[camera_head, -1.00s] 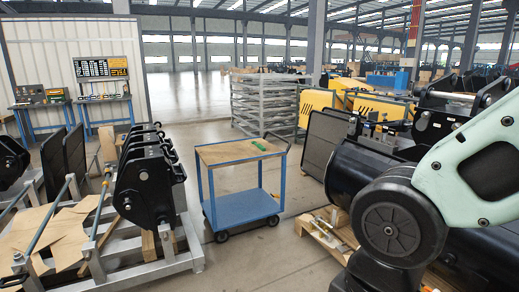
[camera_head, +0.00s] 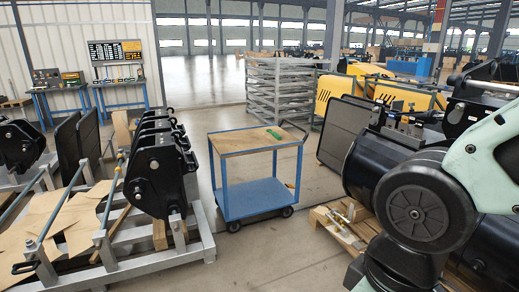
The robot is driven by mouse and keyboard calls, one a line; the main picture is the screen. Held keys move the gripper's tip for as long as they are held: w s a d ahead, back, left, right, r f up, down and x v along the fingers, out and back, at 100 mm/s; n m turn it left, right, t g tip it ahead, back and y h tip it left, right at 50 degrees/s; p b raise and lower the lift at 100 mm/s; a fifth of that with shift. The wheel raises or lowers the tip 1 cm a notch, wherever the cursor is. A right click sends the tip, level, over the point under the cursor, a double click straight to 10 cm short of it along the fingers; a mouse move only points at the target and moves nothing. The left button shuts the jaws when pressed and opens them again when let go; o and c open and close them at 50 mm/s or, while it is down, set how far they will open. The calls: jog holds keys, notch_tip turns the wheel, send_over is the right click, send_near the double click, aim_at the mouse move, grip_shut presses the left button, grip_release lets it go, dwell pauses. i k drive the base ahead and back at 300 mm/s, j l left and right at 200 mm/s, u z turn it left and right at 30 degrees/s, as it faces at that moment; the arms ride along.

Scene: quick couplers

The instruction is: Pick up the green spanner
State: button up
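The green spanner (camera_head: 273,134) is a small green shape on the wooden top of the blue trolley (camera_head: 256,197). It lies flat near the right half of the top, and its fine shape is too small to make out. The trolley stands on the floor near the middle of the view, with a lower blue shelf and a handle at its right end. My arm's pale green and dark links fill the right edge. My gripper is out of view.
Black couplers (camera_head: 158,170) on a grey steel rack (camera_head: 150,260) stand left of the trolley. A wooden pallet (camera_head: 340,228) with metal parts lies to the right. Grey shelving (camera_head: 278,90) stands behind. Bare floor lies in front of the trolley.

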aim_at(275, 135)
jog(key=i, duration=2)
jog(key=i+u, duration=0.2)
jog(key=i, duration=0.25)
jog(key=i+l+u, duration=0.2)
jog(key=i, duration=0.2)
jog(key=i+l+u, duration=0.15)
jog(key=i, duration=0.25)
jog(key=i+l+u, duration=0.6)
jog(key=i+l, duration=0.1)
jog(key=i, duration=0.1)
